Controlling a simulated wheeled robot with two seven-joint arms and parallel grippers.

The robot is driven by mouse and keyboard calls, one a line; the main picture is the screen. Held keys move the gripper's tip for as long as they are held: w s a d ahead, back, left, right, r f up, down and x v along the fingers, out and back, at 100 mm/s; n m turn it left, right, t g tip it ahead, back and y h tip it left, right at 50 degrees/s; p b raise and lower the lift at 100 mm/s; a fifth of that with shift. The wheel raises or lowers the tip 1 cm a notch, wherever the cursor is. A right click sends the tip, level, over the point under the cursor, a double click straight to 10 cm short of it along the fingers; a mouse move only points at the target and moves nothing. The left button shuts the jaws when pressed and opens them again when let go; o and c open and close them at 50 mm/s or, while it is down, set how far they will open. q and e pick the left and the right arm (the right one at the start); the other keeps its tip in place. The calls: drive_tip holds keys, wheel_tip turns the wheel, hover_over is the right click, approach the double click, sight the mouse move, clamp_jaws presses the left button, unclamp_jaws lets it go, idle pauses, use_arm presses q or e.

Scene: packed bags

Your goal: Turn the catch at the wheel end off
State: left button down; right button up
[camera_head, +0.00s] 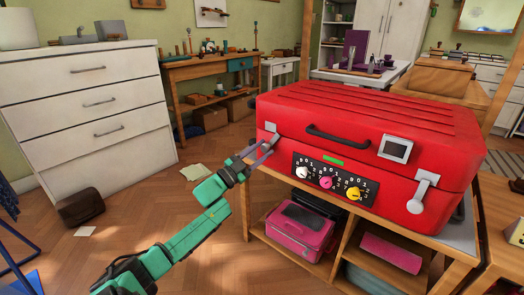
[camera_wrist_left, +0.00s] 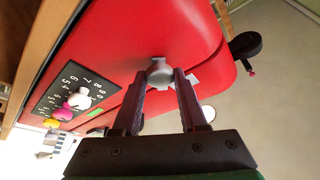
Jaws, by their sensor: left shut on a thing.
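A red suitcase (camera_head: 370,130) lies closed on a wooden shelf unit. A grey catch (camera_head: 269,139) sits at the left end of its front face. In the left wrist view the same catch (camera_wrist_left: 160,72) shows as a rounded grey knob, with a black wheel (camera_wrist_left: 246,45) on the case beyond it. My left gripper (camera_head: 261,153) is shut on this catch, with a finger on each side in the left wrist view (camera_wrist_left: 160,82). A second grey catch (camera_head: 422,193) hangs on the right part of the front face. My right gripper is not in view.
A black dial panel (camera_head: 331,181) with white, pink and yellow knobs lies between the catches, below a dark handle (camera_head: 337,137). A pink case (camera_head: 298,228) sits on the shelf below. A white drawer cabinet (camera_head: 92,105) stands left. The floor between is mostly clear.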

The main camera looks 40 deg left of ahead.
use_arm(q)
drive_tip(key=m+g+h, duration=0.1)
drive_tip(key=m, duration=0.2)
drive_tip(key=m+g+p, duration=0.1)
drive_tip(key=m, duration=0.1)
drive_tip(key=shift+m+h, duration=0.4)
drive_tip(key=m+g+p, duration=0.1)
drive_tip(key=m, duration=0.2)
drive_tip(key=shift+a+r, duration=0.1)
drive_tip(key=shift+m+g+p, duration=0.35)
drive_tip(key=shift+m+g, duration=0.15)
drive_tip(key=shift+m, duration=0.7)
drive_tip(key=shift+m+g+p, duration=0.3)
drive_tip(key=shift+m, duration=0.6)
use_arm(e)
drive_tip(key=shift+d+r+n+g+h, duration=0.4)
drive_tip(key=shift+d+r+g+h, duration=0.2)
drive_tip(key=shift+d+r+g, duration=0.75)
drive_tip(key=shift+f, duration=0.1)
use_arm(q)
drive_tip(key=shift+c, duration=2.2)
unclamp_jaws()
drive_tip(key=shift+s, duration=0.15)
